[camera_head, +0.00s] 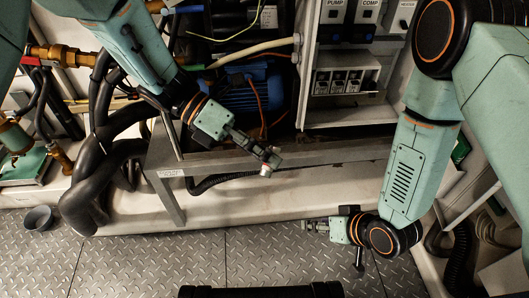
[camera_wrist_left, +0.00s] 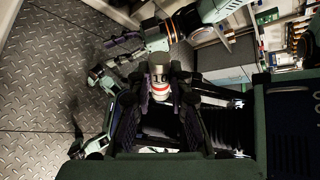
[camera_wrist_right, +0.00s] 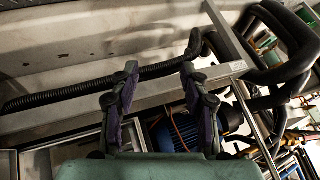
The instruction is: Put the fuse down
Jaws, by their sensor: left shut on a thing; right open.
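The fuse (camera_wrist_left: 161,88), a small pale cylinder with a red band, sits between the fingers of my left gripper (camera_wrist_left: 160,92) in the left wrist view. In the head view my left gripper (camera_head: 262,157) is shut on it near the front edge of the grey metal frame, and only a small end of the fuse (camera_head: 266,169) shows. I cannot tell whether the fuse touches anything below. My right gripper (camera_head: 312,225) is low at the right, over the floor. It is open, and its fingers (camera_wrist_right: 158,92) are apart and empty in the right wrist view.
A grey metal frame (camera_head: 172,203) stands around a blue motor (camera_head: 250,92). An open cabinet with a row of fuse holders (camera_head: 345,80) is at the upper right. The plated floor (camera_head: 150,265) is mostly clear.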

